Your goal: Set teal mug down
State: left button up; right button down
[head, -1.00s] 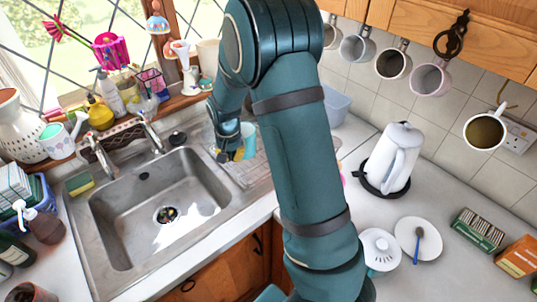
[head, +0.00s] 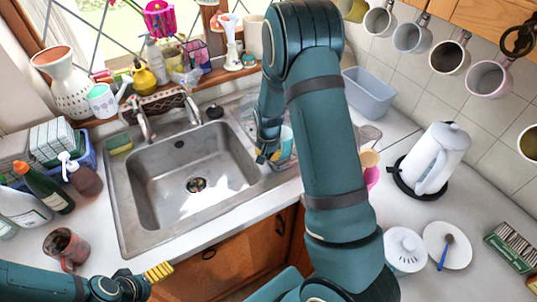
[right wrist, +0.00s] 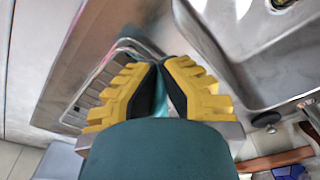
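The teal mug (head: 286,143) is at the draining board right of the sink, partly hidden behind my right arm and gripper. My right gripper (head: 268,152) is at the mug's left side. In the right wrist view, the yellow fingers of my right gripper (right wrist: 159,72) close in towards each other, with teal of the mug (right wrist: 146,45) showing beyond and between them. They look shut on it. I cannot tell whether the mug touches the board. My left gripper (head: 159,272) is low at the left, over the counter's front edge, holding nothing visible; its finger gap is not clear.
The sink (head: 190,180) is left of the draining board (right wrist: 90,95). A pale blue tub (head: 369,95), a glass (head: 368,138) and a white kettle (head: 440,155) stand to the right. Mugs hang above. A brown mug (head: 66,248) stands near my left gripper.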

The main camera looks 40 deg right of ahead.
jog(key=c, duration=1.1)
grip_release()
jog(key=shift+c, duration=0.2)
notch_tip(320, 180, up, 12)
jog(key=s+p, duration=0.1)
jog(key=shift+s+a, duration=0.2)
jog(key=shift+a, duration=0.25)
